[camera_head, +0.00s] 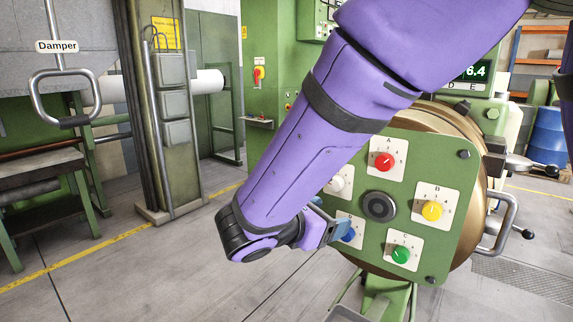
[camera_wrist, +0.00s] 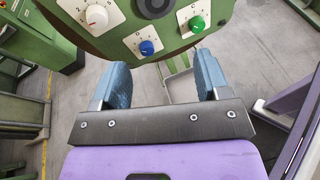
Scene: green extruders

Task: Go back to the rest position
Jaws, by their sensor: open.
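My gripper (camera_wrist: 163,82) is open, with two blue fingers spread apart and nothing between them in the wrist view. In the head view my purple arm reaches down from the upper right, and the gripper (camera_head: 338,232) is beside the lower left of a green knob panel (camera_head: 345,262). The blue knob (camera_wrist: 147,47) lies just beyond the fingertips in the wrist view; no contact shows. In the head view the blue knob (camera_head: 348,235) is partly hidden by the gripper. The panel also has a red knob (camera_head: 384,161), a yellow knob (camera_head: 432,210), a green knob (camera_head: 400,255) and a white knob (camera_wrist: 96,16).
A bent metal handle (camera_head: 507,225) and a lever (camera_head: 530,165) stick out right of the panel. A damper handle (camera_head: 65,97) hangs at the left. A green machine cabinet (camera_head: 262,40) stands behind. The floor (camera_head: 130,280) at the lower left is clear.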

